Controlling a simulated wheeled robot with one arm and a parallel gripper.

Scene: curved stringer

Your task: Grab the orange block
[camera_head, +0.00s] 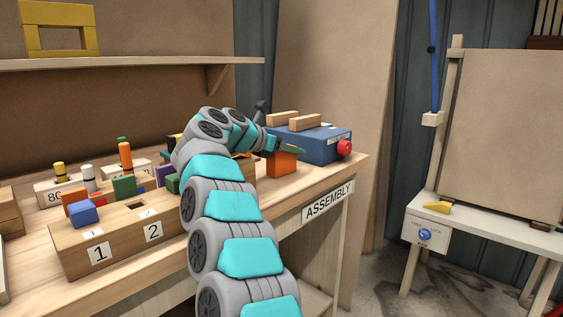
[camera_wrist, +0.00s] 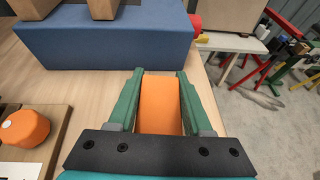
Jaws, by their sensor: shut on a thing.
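The orange block (camera_wrist: 160,105) lies between the two green fingers of my gripper (camera_wrist: 158,85) in the wrist view, with a finger against each side. In the head view the orange block (camera_head: 281,164) is at the right part of the assembly table, in front of the blue box. My gripper (camera_head: 288,150) is there at its top, shut on it. My arm hides part of the table left of the block. I cannot tell whether the block touches the table top.
The blue box (camera_head: 310,143) with wooden pieces on top and a red knob (camera_head: 344,148) stands just behind the block. A numbered wooden holder (camera_head: 120,240) with coloured blocks is at the left. The table's right edge (camera_head: 340,178) is close.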

